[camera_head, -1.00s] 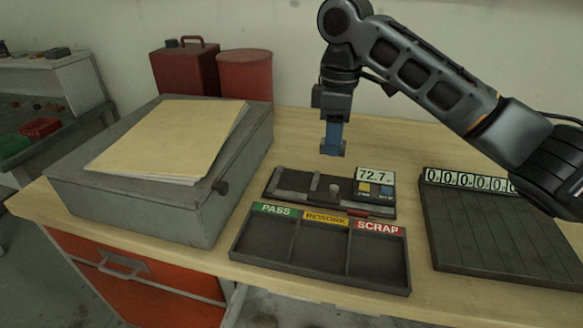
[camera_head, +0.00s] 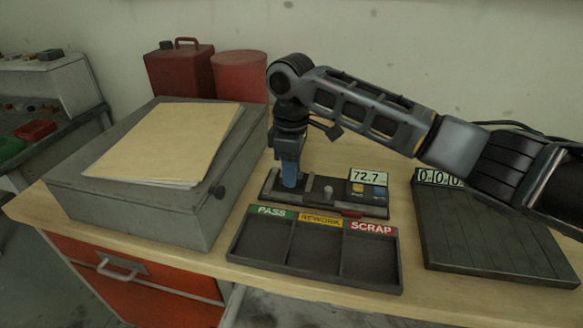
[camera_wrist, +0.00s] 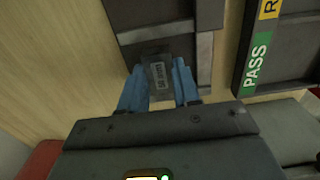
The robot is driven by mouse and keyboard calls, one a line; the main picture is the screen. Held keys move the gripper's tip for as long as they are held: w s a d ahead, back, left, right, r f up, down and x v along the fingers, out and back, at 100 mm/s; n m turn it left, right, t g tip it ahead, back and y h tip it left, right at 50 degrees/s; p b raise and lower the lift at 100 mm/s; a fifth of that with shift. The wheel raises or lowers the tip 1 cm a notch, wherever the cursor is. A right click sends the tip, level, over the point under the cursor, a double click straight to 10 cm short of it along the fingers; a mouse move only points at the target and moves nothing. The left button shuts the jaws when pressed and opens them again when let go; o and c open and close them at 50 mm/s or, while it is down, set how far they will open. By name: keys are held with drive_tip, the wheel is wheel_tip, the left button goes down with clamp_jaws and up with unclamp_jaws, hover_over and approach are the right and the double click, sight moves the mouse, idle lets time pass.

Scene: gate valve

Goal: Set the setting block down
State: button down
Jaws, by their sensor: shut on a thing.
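My gripper (camera_head: 289,184) is at the left end of the gauge fixture (camera_head: 322,206), fingers pointing down. In the wrist view, the blue fingers (camera_wrist: 160,82) are shut on the setting block (camera_wrist: 159,70), a small dark grey block with a label too small to read. The block is over or on the end of the fixture, which also shows in the wrist view (camera_wrist: 186,22); I cannot tell whether it touches. In the head view the fingers hide the block. The fixture has a short grey post, a display reading 72.7 and yellow and blue buttons.
A sorting tray (camera_head: 312,274) with PASS, REWORK and SCRAP compartments stands empty in front of the fixture. A large grey box (camera_head: 165,217) with a folder (camera_head: 170,140) on top is close at left. A dark slatted board (camera_head: 490,235) with number tiles lies at right.

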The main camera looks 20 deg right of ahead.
drive_tip(key=c, duration=0.8)
unclamp_jaws()
drive_tip(key=shift+f, duration=0.1)
wheel_tip(320, 180, up, 12)
drive_tip(key=b, duration=0.1)
drive_tip(key=shift+b, duration=0.3)
